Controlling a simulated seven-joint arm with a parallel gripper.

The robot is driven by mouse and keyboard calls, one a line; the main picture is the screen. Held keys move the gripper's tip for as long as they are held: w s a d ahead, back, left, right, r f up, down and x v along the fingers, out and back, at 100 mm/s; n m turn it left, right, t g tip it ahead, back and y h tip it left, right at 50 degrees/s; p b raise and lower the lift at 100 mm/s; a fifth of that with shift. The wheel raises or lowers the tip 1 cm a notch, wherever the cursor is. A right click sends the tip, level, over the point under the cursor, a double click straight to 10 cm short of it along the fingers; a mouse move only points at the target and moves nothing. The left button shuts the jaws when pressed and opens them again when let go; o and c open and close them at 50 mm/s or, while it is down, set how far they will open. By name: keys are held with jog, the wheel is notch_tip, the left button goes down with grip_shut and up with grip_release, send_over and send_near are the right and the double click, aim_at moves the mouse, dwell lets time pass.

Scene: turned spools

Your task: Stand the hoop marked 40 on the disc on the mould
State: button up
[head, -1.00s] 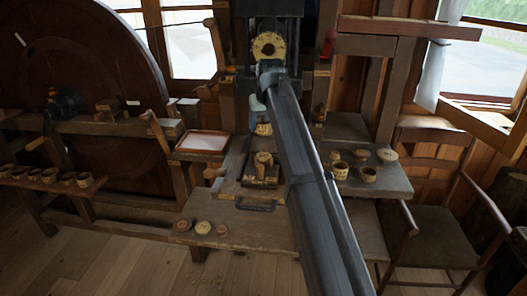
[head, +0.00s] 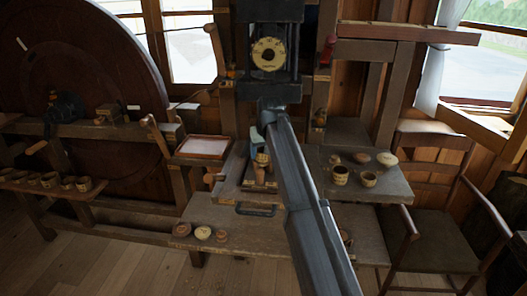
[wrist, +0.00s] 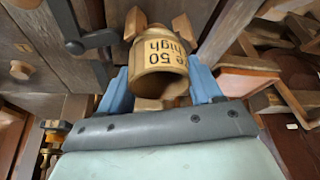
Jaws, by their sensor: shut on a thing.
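My gripper (wrist: 160,72) has blue fingers and is shut on a pale wooden hoop (wrist: 160,55). The writing that shows on the hoop reads 50 and "high"; no 40 is legible. In the head view the held hoop (head: 262,158) is just over the mould (head: 259,181), on the middle bench. My arm hides much of the mould. Whether the hoop touches it, I cannot tell. In the wrist view the hoop hides what lies behind it. The disc on the mould cannot be made out.
On the right shelf stand two hoops (head: 340,175) (head: 368,179) with several pale discs (head: 387,159) behind. Small round pieces (head: 203,233) lie on the front board. A dark handle (head: 255,209) is before the mould. A tray (head: 203,146) is left, a chair (head: 440,190) right.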

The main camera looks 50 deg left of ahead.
jog(key=shift+f, duration=0.25)
jog(key=o, duration=1)
jog(key=shift+r, duration=0.2)
jog(key=v, duration=1.2)
